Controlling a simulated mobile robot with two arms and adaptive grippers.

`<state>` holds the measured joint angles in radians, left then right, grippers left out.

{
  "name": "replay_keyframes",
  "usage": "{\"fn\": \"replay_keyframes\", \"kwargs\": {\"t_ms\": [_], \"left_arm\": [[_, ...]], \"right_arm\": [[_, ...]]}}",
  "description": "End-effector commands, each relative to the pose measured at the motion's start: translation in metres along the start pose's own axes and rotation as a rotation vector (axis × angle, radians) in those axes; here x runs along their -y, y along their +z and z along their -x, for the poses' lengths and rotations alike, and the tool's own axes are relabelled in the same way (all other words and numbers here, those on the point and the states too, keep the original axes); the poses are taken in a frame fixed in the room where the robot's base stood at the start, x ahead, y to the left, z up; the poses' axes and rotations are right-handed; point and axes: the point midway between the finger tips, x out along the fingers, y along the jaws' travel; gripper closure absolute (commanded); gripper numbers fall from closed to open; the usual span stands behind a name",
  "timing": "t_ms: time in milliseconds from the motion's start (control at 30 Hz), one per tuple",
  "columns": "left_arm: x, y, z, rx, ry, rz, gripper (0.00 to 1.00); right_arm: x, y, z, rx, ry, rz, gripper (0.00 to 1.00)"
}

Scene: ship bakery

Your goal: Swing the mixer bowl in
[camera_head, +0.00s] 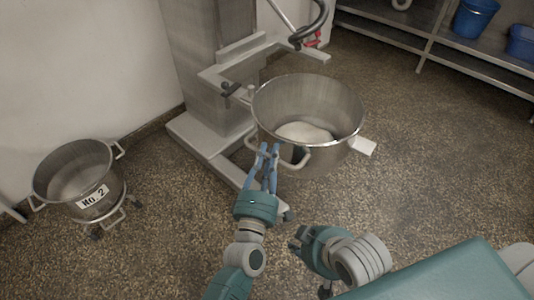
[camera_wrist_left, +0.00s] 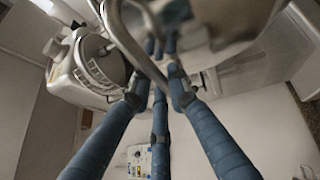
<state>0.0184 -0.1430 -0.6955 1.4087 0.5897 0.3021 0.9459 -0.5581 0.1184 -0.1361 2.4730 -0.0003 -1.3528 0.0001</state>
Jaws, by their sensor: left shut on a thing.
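The mixer bowl (camera_head: 262,108) is a large steel bowl with a pale mass (camera_head: 304,132) inside. It stands out in front of the mixer column (camera_head: 205,60), at the mixer's arm (camera_head: 240,72). The dough hook (camera_head: 312,28) hangs behind the bowl in the head view, not over its middle. My left gripper (camera_head: 268,154) has its blue fingers shut on the bowl handle (camera_head: 298,164) at the near side. In the left wrist view the fingers meet at a curved metal bar (camera_wrist_left: 130,38). My right gripper (camera_head: 299,241) is low, apart from the bowl; its fingers are hard to make out.
A second steel bowl labelled No. 2 (camera_head: 70,165) stands on a wheeled dolly at the left. The mixer's base leg (camera_head: 225,168) runs along the floor under the bowl. A shelf rack (camera_head: 430,40) with blue tubs (camera_head: 474,18) is at the back right. The floor right of the bowl is clear.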

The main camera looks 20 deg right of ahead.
Motion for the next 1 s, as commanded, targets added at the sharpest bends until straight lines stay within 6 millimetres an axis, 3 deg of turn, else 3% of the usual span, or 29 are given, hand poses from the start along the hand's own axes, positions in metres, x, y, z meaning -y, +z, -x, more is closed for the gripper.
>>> {"fn": "replay_keyframes", "kwargs": {"t_ms": [167, 200, 300, 667, 1000], "left_arm": [[0.003, 0.003, 0.001, 0.007, -0.007, 0.002, 1.00], [0.003, 0.003, 0.001, 0.007, -0.007, 0.002, 0.77], [0.002, 0.002, 0.001, 0.005, -0.006, 0.002, 0.63], [0.002, 0.000, 0.006, 0.002, -0.004, 0.000, 0.63], [0.003, 0.001, 0.073, 0.004, -0.007, 0.000, 0.63]], "right_arm": [[0.000, 0.000, 0.000, -0.001, 0.000, 0.000, 0.72], [0.000, 0.000, 0.000, -0.001, 0.000, 0.000, 0.72], [0.000, 0.000, 0.000, -0.001, 0.000, 0.000, 0.72], [0.001, 0.001, -0.001, 0.000, -0.003, 0.000, 0.72], [0.001, 0.000, 0.000, -0.001, -0.001, 0.000, 0.72]]}}
